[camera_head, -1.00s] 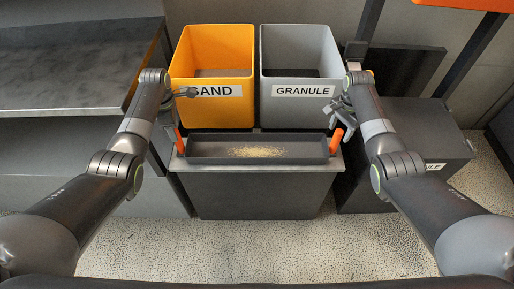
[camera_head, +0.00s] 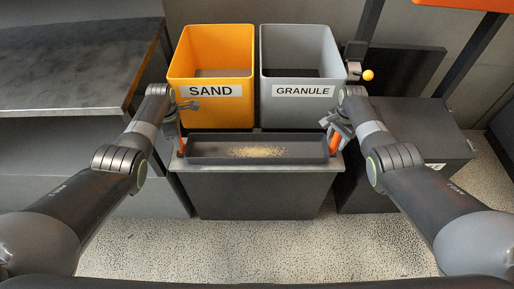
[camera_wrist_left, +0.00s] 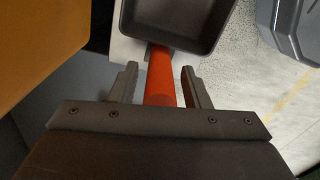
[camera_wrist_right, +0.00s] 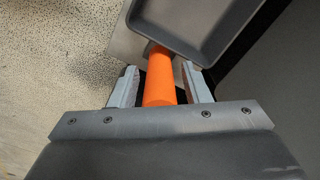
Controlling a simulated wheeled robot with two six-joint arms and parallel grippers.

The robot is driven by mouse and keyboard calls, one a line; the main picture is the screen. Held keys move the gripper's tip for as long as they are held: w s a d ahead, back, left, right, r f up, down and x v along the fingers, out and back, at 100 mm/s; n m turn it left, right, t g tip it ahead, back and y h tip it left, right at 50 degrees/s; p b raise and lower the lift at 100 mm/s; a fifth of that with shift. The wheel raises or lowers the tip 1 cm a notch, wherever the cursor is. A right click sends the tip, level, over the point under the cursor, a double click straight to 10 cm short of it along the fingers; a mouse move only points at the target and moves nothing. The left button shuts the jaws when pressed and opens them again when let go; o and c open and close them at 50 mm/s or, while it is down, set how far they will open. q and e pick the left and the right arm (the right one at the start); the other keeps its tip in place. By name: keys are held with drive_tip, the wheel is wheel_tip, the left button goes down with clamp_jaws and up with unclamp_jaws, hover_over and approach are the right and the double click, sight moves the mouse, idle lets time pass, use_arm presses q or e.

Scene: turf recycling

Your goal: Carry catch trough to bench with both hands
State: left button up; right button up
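The catch trough (camera_head: 215,160) is a long dark shallow tray with a patch of tan grains (camera_head: 256,152) in its middle. It rests on a dark stand (camera_head: 255,192) and has an orange handle at each end. My left gripper (camera_wrist_left: 160,82) is open, with its fingers on either side of the left handle (camera_wrist_left: 161,88) and gaps showing. My right gripper (camera_wrist_right: 163,85) is open around the right handle (camera_wrist_right: 160,82), its fingers close beside it. The trough's ends also show in the left wrist view (camera_wrist_left: 172,45) and the right wrist view (camera_wrist_right: 190,52).
A yellow SAND bin (camera_head: 211,108) and a grey GRANULE bin (camera_head: 302,110) stand right behind the trough. A metal-topped bench (camera_head: 75,75) is at the left. A dark box (camera_head: 425,140) stands at the right. Speckled floor (camera_head: 250,245) is clear in front.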

use_arm(q)
clamp_jaws()
use_arm(e)
clamp_jaws()
idle(0.9)
use_arm(q)
drive_tip(key=shift+w+r, duration=0.2)
drive_tip(key=shift+r, duration=0.05)
use_arm(e)
drive_tip(key=shift+w+r, duration=0.15)
drive_tip(key=shift+w, duration=0.05)
